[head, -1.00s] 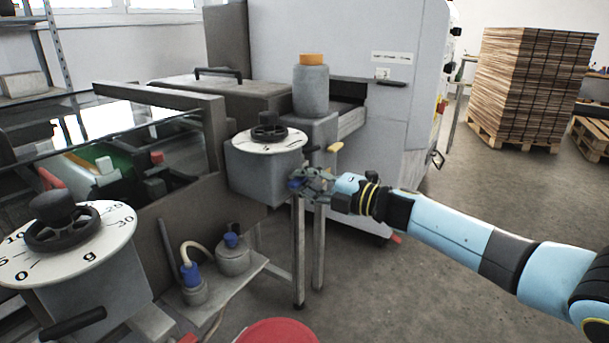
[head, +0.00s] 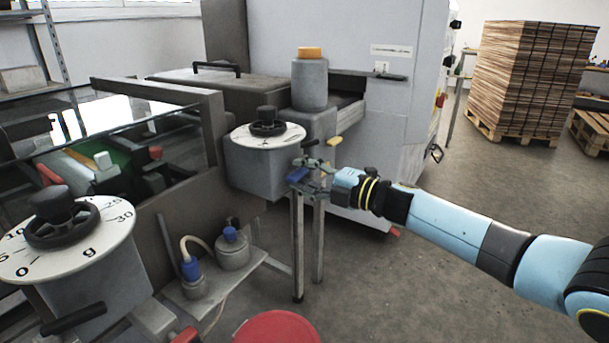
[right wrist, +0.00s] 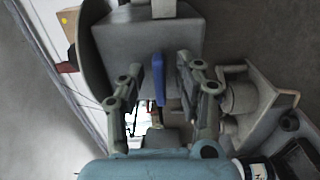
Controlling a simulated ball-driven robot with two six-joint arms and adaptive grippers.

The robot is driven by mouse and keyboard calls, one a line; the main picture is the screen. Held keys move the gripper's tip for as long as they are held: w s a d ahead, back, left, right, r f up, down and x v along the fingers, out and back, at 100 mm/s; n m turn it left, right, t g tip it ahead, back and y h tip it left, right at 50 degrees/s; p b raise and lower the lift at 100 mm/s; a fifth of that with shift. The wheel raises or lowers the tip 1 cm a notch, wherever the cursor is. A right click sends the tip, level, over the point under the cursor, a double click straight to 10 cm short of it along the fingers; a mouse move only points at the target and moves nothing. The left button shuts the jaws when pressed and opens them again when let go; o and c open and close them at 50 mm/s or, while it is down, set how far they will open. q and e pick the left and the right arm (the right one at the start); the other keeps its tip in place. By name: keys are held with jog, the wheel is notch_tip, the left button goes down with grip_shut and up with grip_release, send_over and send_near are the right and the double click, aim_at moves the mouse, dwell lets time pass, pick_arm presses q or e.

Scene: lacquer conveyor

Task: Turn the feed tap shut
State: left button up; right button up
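A blue lever handle (head: 297,175), which looks like the feed tap, sits at the lower right of the grey box (head: 262,172) under the far dial. My right gripper (head: 303,172) is at this handle, its arm coming in from the right. In the right wrist view the blue handle (right wrist: 158,78) stands between the two fingers of the right gripper (right wrist: 160,82). The fingers are apart, with a visible gap on each side of the handle. The tap's body is largely hidden. My left gripper is not in view.
The far dial (head: 283,139) tops the grey box, with a yellow-tipped lever (head: 334,142) close by. A near dial (head: 98,244) is at left. Pots with blue tops stand on a low shelf (head: 245,275). A red round top (head: 277,329) is below.

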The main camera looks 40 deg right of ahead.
jog(key=shift+s, duration=0.2)
jog(key=v, duration=1.1)
jog(key=shift+s+d, duration=0.15)
jog(key=shift+s, duration=0.1)
jog(key=shift+f, duration=0.1)
